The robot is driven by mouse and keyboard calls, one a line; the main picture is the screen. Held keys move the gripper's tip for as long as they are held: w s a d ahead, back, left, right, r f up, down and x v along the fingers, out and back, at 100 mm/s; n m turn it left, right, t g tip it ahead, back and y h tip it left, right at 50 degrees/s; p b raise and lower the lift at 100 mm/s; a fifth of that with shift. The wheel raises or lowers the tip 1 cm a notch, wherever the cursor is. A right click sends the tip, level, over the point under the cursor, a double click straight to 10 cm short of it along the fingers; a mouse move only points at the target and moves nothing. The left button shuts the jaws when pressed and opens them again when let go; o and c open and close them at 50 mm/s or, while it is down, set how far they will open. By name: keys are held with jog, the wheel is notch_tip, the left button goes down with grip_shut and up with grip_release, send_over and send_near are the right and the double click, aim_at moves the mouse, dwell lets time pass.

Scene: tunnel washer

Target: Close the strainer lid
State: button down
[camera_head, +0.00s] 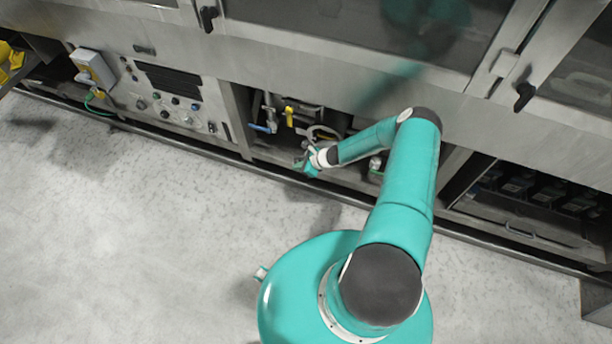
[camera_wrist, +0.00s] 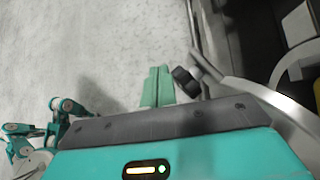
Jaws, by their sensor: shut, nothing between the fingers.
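My gripper (camera_head: 307,166) is at the front of the open bay under the machine. In the wrist view its two green fingers (camera_wrist: 158,86) are together and empty. A grey curved metal part with a black knob (camera_wrist: 186,82), likely the strainer lid, lies just right of the fingertips, with a small gap in the picture. In the head view a pale curved rim (camera_head: 322,131) shows just above my gripper, inside the bay. My wrist and arm hide part of the strainer, and the lid's exact angle cannot be told.
A blue-handled valve (camera_head: 260,128) and a yellow handle (camera_head: 289,116) sit left of the rim in the bay. A control panel (camera_head: 170,95) is to the left. A low rail (camera_head: 200,155) runs along the machine's foot. The grey floor (camera_head: 130,240) in front is clear.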

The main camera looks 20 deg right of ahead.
jog(key=w+d+m+t+h, duration=0.2)
jog(key=w+d+m+h, duration=0.1)
jog(key=w, duration=1)
jog(key=shift+w+m, duration=0.2)
jog(key=shift+m, duration=0.7)
jog(key=shift+s+f, duration=0.1)
